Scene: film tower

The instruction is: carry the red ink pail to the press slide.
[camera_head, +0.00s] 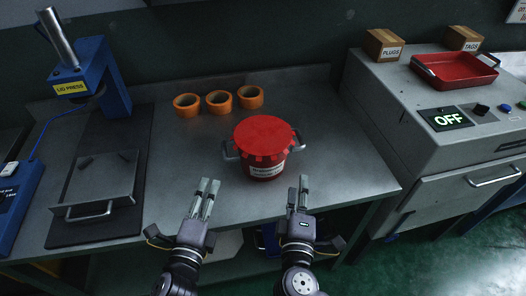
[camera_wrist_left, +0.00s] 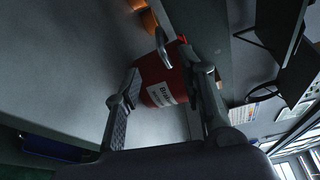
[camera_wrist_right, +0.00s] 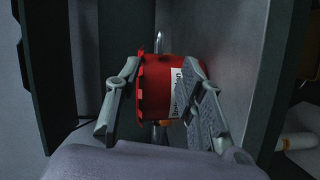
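The red ink pail (camera_head: 264,147) stands upright on the steel bench, with a red lid, a white label and a metal handle on each side. My left gripper (camera_head: 207,186) is open and empty, in front of the pail and to its left. My right gripper (camera_head: 298,183) is open and empty, in front and to its right. The pail shows beyond the open fingers in the left wrist view (camera_wrist_left: 160,84) and in the right wrist view (camera_wrist_right: 166,85). The press slide (camera_head: 101,186), a grey plate with a front handle, lies under the blue lid press (camera_head: 92,82) at the left.
Several orange tape rolls (camera_head: 219,101) lie behind the pail. A grey machine (camera_head: 425,135) with an OFF display stands at the right, bearing a red tray (camera_head: 455,80) and PLUGS and TAGS boxes. The bench (camera_head: 180,150) is clear between pail and slide.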

